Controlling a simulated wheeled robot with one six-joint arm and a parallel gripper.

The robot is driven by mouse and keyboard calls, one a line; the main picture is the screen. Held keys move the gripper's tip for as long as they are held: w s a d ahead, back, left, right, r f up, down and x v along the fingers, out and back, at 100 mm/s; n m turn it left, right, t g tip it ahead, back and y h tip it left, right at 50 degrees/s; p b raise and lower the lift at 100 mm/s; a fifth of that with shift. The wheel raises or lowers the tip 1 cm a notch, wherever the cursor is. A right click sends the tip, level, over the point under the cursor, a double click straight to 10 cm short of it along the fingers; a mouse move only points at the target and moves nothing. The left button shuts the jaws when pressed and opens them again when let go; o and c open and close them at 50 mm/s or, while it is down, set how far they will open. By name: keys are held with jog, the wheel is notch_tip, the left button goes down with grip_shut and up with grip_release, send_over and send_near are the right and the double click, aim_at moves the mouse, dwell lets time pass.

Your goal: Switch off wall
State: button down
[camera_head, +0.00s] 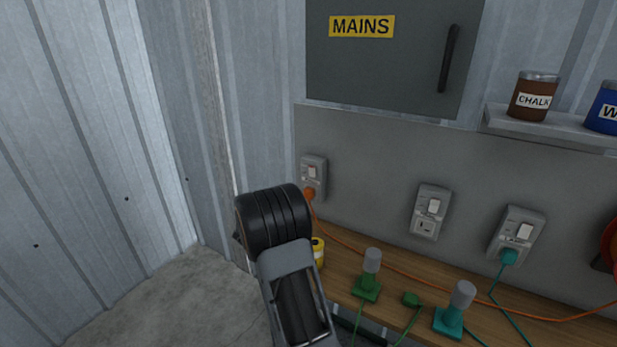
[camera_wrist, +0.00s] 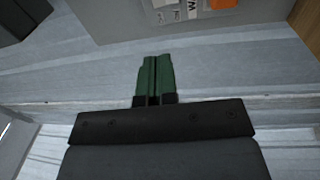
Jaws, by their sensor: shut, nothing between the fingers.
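A grey socket box (camera_head: 313,178) with a white rocker switch (camera_head: 312,171) and an orange plug (camera_head: 309,194) is on the grey wall board, left of two other boxes. Its label is too small to read in the head view. In the wrist view, a label with a "W" (camera_wrist: 194,6) and the orange plug (camera_wrist: 225,4) show at the top edge, cut off. My gripper (camera_wrist: 155,57) has green fingers, shut together and empty, pointing toward the board and apart from the switch. In the head view my arm hides the fingers.
Two more switched sockets stand to the right: an empty one (camera_head: 431,211) and one with a teal plug (camera_head: 517,234). Below are a wooden bench (camera_head: 395,286), a yellow can (camera_head: 318,252), a green lamp-like item (camera_head: 369,275) and cables. A MAINS cabinet (camera_head: 390,60) is above.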

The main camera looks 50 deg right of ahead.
aim_at(312, 168)
jog(key=shift+s+d+f+g, duration=0.15)
jog(key=shift+s+d+g, duration=0.1)
jog(key=shift+s+g, duration=0.05)
jog(key=shift+d, duration=0.1)
jog(key=x, duration=0.4)
jog(key=p+x, duration=0.1)
jog(key=x, duration=0.8)
jog(key=shift+w+d+r, duration=0.1)
jog(key=shift+d+r, duration=0.2)
jog(key=shift+r, duration=0.05)
jog(key=shift+r+p, duration=0.1)
jog(key=shift+p, duration=0.25)
jog(key=p, duration=0.2)
jog(key=r+p, duration=0.1)
jog(key=p, duration=0.2)
jog(key=shift+d+r+y, duration=0.25)
jog(key=shift+d+y, duration=0.05)
jog(key=shift+y, duration=0.1)
jog(key=shift+f+b, duration=0.5)
jog(key=shift+b, duration=0.15)
jog(key=shift+a+r, duration=0.1)
